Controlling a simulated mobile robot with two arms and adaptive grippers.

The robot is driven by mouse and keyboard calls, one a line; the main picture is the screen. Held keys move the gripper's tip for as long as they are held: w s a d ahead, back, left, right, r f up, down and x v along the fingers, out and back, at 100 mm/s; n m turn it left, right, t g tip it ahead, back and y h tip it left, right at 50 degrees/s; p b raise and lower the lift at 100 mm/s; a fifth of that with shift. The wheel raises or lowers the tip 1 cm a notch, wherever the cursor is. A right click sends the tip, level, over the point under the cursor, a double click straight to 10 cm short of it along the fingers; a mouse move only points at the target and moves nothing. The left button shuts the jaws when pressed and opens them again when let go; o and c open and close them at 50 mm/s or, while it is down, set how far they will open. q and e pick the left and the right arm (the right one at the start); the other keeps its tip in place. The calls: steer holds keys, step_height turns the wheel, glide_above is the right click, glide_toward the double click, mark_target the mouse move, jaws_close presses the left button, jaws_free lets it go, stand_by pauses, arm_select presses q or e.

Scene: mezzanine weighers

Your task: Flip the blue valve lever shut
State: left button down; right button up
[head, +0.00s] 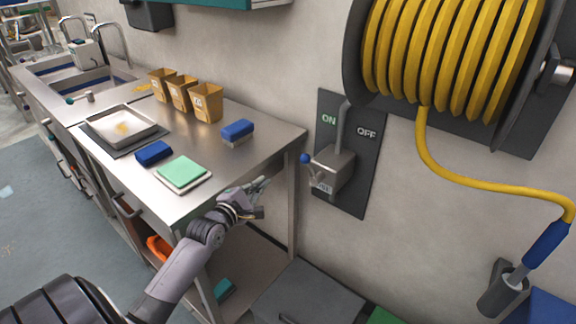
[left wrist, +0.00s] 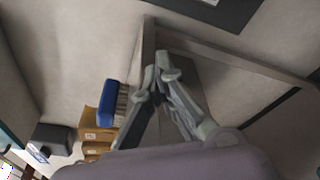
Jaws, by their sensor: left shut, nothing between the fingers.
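The valve lever's blue knob (head: 305,158) sticks out to the left of a grey valve box (head: 333,168). The box is on a dark wall panel (head: 355,195) marked ON at left and OFF at right; the knob is on the ON side. The lever cannot be made out there. My right gripper is out of view.
The steel table (head: 262,135) bears a blue brush (head: 238,130), a blue block (head: 154,153), a green pad (head: 181,172), a tray (head: 122,133) and tan bins (head: 207,103). A yellow hose reel (head: 450,50) hangs right of the panel. A grey box (head: 305,298) stands below.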

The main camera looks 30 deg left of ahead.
mark_target(310, 168)
arm_select(q)
steer(key=w+d+p, duration=0.1)
steer(key=w+d, duration=0.1)
steer(key=w, duration=0.9)
steer(key=shift+w+r, duration=0.2)
steer(key=shift+w, duration=0.05)
steer(key=shift+d+r+m+p, duration=0.2)
steer(key=shift+r+m+p, duration=0.15)
steer(key=shift+m+p, duration=0.1)
